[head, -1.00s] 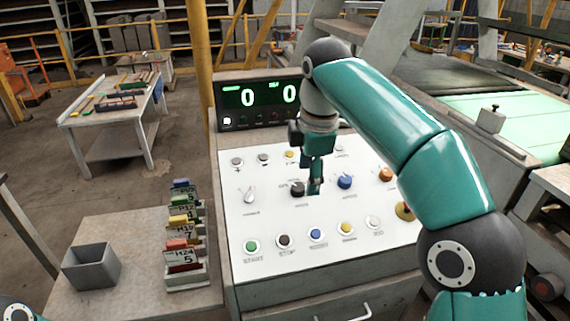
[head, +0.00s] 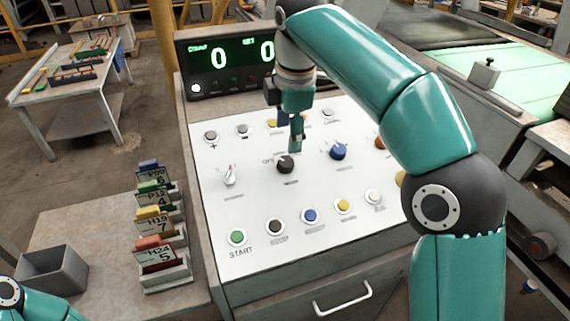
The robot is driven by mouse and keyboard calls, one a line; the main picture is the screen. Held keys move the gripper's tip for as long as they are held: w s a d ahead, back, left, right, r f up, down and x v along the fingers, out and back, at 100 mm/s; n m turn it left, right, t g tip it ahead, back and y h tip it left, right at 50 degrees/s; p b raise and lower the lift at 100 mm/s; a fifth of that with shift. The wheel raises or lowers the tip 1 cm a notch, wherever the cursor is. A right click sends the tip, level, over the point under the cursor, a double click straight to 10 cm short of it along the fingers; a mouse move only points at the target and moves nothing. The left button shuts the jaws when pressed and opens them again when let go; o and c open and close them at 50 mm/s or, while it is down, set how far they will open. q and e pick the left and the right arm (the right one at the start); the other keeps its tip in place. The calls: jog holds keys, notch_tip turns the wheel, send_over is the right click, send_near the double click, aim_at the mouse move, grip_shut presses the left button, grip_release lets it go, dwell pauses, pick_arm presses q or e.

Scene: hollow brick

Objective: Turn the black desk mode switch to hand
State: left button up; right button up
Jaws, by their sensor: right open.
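The black desk mode switch (head: 286,165) is a round dark knob in the middle row of the white sloped desk panel (head: 262,197). Lettering that looks like OFF stands at its upper left; its other labels and its pointer are too small to read. My right gripper (head: 297,145) points down just above and slightly right of the knob in the picture. It is open and empty, and its fingers appear apart from the knob. Part of my left arm shows at the bottom left corner; its gripper is out of view.
A white-red lever switch (head: 230,176) sits left of the knob and a blue knob (head: 338,151) sits right. A front row of buttons includes a green one (head: 237,237). A lit display (head: 228,60) stands behind. A tag rack (head: 165,275) and grey bin (head: 52,271) stand left.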

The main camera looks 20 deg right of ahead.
aim_at(286, 160)
jog(key=f, duration=0.2)
jog(key=w+f, duration=0.1)
jog(key=f, duration=0.2)
jog(key=f+b, duration=0.1)
jog(key=f, duration=0.2)
jog(key=shift+w+f, duration=0.2)
jog(key=c, duration=1)
jog(key=shift+a, duration=0.15)
jog(key=shift+c, duration=0.7)
